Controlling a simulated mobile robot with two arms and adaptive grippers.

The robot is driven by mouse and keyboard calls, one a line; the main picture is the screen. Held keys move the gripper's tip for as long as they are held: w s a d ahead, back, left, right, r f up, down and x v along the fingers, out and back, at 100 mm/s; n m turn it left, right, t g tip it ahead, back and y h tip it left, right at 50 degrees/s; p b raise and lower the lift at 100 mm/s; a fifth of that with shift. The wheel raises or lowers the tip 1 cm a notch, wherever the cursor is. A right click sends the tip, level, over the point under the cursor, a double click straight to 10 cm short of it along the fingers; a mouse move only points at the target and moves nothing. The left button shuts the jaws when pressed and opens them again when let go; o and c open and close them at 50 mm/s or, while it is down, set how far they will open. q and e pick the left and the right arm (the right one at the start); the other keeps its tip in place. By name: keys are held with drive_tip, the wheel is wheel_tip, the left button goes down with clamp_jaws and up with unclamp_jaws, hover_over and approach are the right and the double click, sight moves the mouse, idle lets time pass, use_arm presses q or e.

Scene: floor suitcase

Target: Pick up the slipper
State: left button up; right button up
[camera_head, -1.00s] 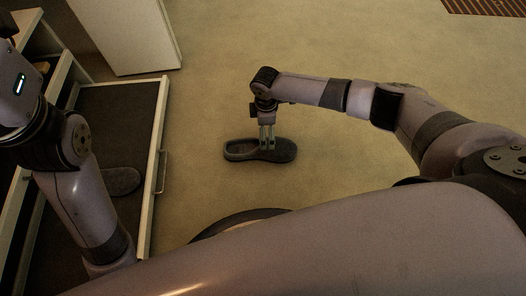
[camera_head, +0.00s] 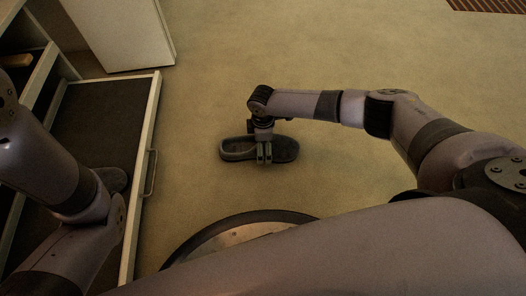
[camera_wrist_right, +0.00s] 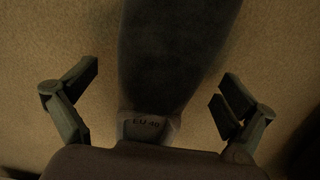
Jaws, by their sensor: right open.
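A dark grey slipper (camera_head: 284,149) lies on the carpet in the middle of the head view, its open heel end to the left. My right gripper (camera_head: 264,158) is over the slipper's middle, pointing down. In the right wrist view, the slipper (camera_wrist_right: 175,60) runs up between the spread fingers of my right gripper (camera_wrist_right: 158,95), with a gap on each side. A printed size label shows on its insole. Another dark slipper (camera_head: 113,179) lies in the open drawer at left, partly hidden by my left arm. My left gripper is out of the picture.
The open drawer (camera_head: 150,130) with a pale rim and a handle stands at left. A white cabinet (camera_head: 122,35) is at the back left. A brown slatted grille (camera_head: 487,5) is at the top right. The carpet around the slipper is clear.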

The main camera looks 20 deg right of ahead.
drive_tip(key=shift+f, duration=0.8)
drive_tip(key=c, duration=1.4)
drive_tip(key=shift+r, duration=0.15)
